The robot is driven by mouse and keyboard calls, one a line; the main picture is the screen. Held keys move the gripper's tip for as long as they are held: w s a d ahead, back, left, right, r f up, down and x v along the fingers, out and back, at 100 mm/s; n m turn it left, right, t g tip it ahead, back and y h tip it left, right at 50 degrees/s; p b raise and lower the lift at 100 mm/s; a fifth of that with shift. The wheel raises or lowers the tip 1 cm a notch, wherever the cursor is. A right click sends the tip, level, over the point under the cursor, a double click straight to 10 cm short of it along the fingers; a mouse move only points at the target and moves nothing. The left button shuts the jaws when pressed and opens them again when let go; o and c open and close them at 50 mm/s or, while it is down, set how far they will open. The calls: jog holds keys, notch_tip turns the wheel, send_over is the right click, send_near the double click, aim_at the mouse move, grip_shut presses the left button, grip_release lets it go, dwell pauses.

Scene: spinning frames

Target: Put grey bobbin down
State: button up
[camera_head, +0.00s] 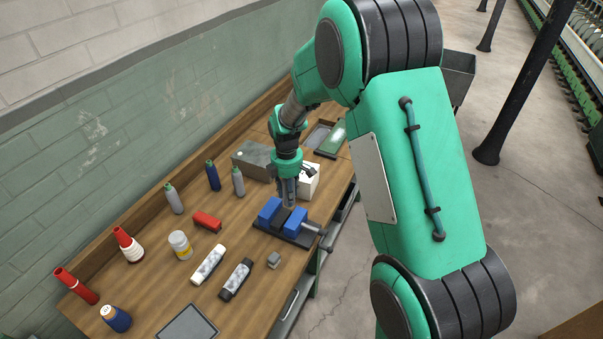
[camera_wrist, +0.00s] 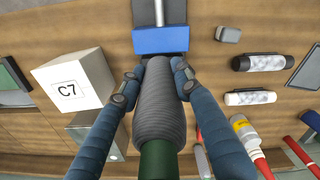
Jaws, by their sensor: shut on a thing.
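My gripper (camera_wrist: 154,82) is shut on a grey bobbin (camera_wrist: 161,112), with one finger on each side of its wound body. The bobbin's green end (camera_wrist: 158,160) is at the bottom of the wrist view, and its other end lies close to the blue jaw of a vise (camera_wrist: 161,41). I cannot tell whether they touch. In the head view my gripper (camera_head: 289,194) points down just above the blue vise (camera_head: 271,211), and the held bobbin is hard to make out there. Two other grey bobbins (camera_head: 173,199) (camera_head: 238,181) stand upright on the wooden bench (camera_head: 145,211).
A blue bobbin (camera_head: 213,177) stands between the grey ones. A white box marked C7 (camera_wrist: 75,80) and a metal box (camera_head: 251,160) are close to my gripper.

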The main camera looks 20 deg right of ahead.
jog(key=d+r+m, duration=0.1)
jog(key=d+m, duration=0.1)
jog(key=d, duration=0.7)
jog(key=shift+s+d+r+m+b, duration=0.15)
jog(key=shift+s+r+m+b, duration=0.15)
jog(key=shift+s+r+b, duration=0.1)
jog(key=shift+w, duration=0.1)
send_near(305, 177)
jog(key=shift+w+r+p, duration=0.1)
jog(key=shift+p, duration=0.3)
jog(key=shift+f, duration=1.8)
jog(key=shift+f, duration=0.1)
